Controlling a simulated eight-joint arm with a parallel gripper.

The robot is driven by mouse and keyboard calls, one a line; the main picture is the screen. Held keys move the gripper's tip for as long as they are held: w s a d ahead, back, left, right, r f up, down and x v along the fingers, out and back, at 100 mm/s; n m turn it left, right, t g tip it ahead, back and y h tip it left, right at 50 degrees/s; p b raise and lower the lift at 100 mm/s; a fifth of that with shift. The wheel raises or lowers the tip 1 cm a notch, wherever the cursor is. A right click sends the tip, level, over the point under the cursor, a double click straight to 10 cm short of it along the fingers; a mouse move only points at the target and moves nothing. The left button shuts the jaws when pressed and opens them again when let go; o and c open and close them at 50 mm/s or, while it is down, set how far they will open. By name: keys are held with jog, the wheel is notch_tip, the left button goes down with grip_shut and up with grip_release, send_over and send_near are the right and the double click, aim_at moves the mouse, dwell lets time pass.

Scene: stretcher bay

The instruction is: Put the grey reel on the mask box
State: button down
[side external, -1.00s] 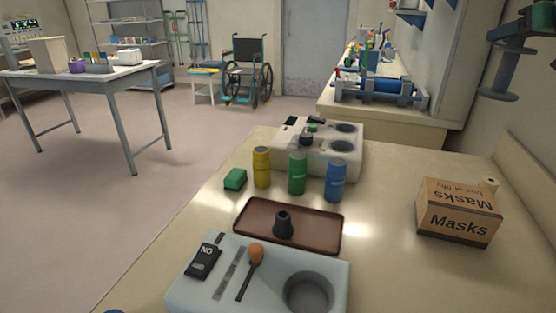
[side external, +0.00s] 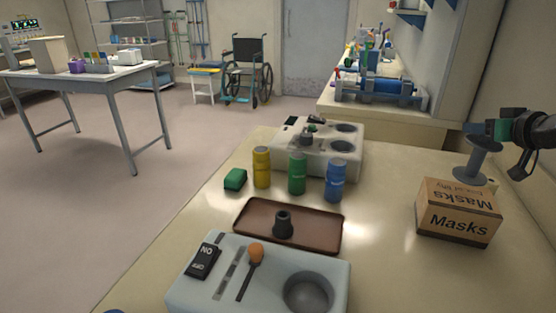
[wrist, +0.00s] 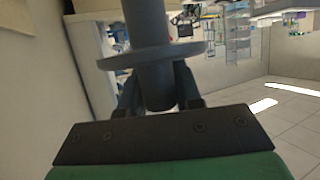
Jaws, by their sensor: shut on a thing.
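The grey reel (side external: 474,157) is held by my gripper (side external: 492,131) at the right of the side view, its lower flange level and close to the top of the mask box. The reel also shows between the fingers in the wrist view (wrist: 150,56). The mask box (side external: 457,220) is a brown carton marked "Masks" on the right of the counter. The flange overlaps the box's back top edge in the picture; I cannot tell whether they touch. My gripper is shut on the reel.
Yellow (side external: 261,168), green (side external: 297,174) and blue (side external: 336,181) canisters, a brown tray (side external: 322,240) and a grey panel with a round well (side external: 200,295) are to the left. Counter between is clear.

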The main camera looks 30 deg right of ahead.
aim_at(464, 170)
jog(key=shift+f, duration=2.05)
jog(key=shift+f, duration=0.15)
jog(key=c, duration=0.6)
grip_release()
